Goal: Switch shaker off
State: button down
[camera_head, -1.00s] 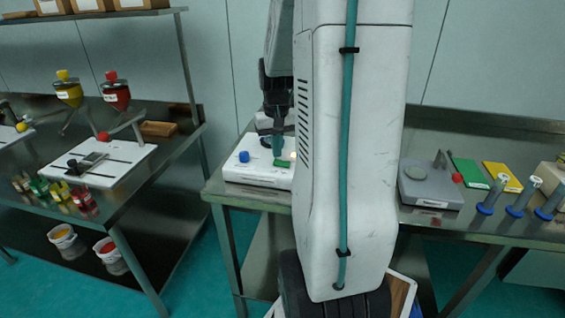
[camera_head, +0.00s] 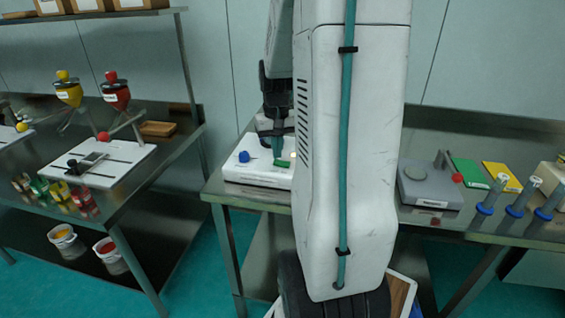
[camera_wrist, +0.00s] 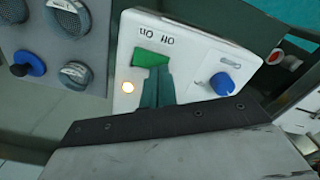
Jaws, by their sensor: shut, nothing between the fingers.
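The shaker's white control box (camera_head: 240,173) sits on the steel bench, left of my arm's column. It carries a blue knob (camera_wrist: 222,83), a green rocker switch (camera_wrist: 149,58) marked Off and On, and a lit yellow-white lamp (camera_wrist: 128,87). The blue knob also shows in the head view (camera_head: 243,156), and the green switch (camera_head: 282,164) is beside my fingertips. My gripper (camera_wrist: 160,78) is shut and empty, its teal fingers at the edge of the green switch in the wrist view. I cannot tell whether they touch it. The head view shows my gripper (camera_head: 277,153) low over the box.
A grey unit with round mesh discs (camera_wrist: 74,75) and a blue-black knob (camera_wrist: 28,63) lies beside the box in the wrist view. In the head view a grey device (camera_head: 432,187) with a red knob stands right of my column. Left is another bench with hoppers (camera_head: 68,90).

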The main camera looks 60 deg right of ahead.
aim_at(277, 161)
jog(key=shift+f, duration=0.7)
dwell(0.3)
jog(key=shift+r, duration=3.55)
jog(key=s+a+r+n, duration=0.2)
jog(key=s+a, duration=0.2)
jog(key=a, duration=0.6)
jog(key=s+a+r+n+t, duration=0.1)
jog(key=s+a+n, duration=0.2)
jog(key=a, duration=0.7)
jog(key=s+a+r+n, duration=0.2)
jog(key=s+a, duration=0.3)
jog(key=a, duration=0.5)
jog(key=shift+s+a+r, duration=0.25)
jog(key=shift+s+r, duration=0.05)
